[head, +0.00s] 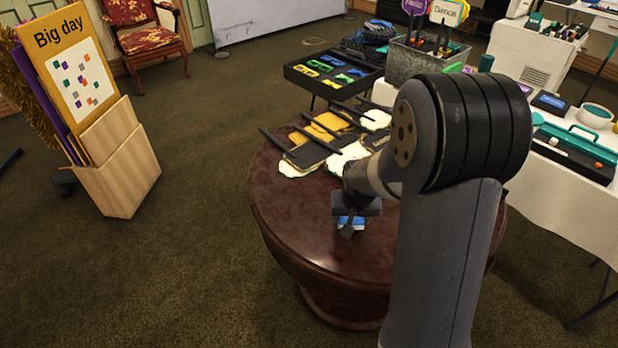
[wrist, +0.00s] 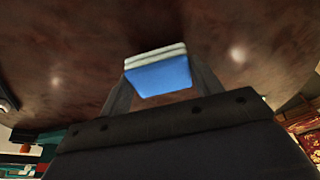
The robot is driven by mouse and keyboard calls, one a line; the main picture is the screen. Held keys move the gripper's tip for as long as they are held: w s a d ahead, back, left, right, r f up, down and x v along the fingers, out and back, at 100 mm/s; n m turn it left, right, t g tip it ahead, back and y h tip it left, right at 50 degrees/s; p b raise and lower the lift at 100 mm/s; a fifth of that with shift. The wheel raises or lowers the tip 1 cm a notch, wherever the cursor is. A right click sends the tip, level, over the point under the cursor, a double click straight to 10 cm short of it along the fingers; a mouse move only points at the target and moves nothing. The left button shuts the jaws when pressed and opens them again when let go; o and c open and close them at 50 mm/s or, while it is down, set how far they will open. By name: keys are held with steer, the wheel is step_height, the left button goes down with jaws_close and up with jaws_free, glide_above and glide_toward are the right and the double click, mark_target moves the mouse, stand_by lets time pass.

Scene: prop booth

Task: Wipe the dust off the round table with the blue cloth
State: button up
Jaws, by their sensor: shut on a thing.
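The round table (head: 290,215) is dark reddish-brown and glossy; its top (wrist: 65,70) fills most of the wrist view. My gripper (head: 350,226) is over the near part of the table top. It is shut on the blue cloth (wrist: 160,75), a folded pad with a pale edge, held between the two fingers. The cloth also shows as a small blue patch under the gripper in the head view (head: 354,221). I cannot tell whether the cloth touches the table. I cannot make out dust clearly on the top. My arm hides the table's right part.
Several paddle-like props (head: 322,140) with dark handles lie on the table's far side. A wooden box of signs (head: 120,165) stands on the carpet at left. A white-clothed table (head: 560,190) is at right, and a black tray (head: 330,75) stands behind. The table's near left is clear.

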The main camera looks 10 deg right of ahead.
steer(key=shift+s+r+p, duration=0.1)
steer(key=shift+r+p, duration=1.75)
steer(key=shift+r, duration=1)
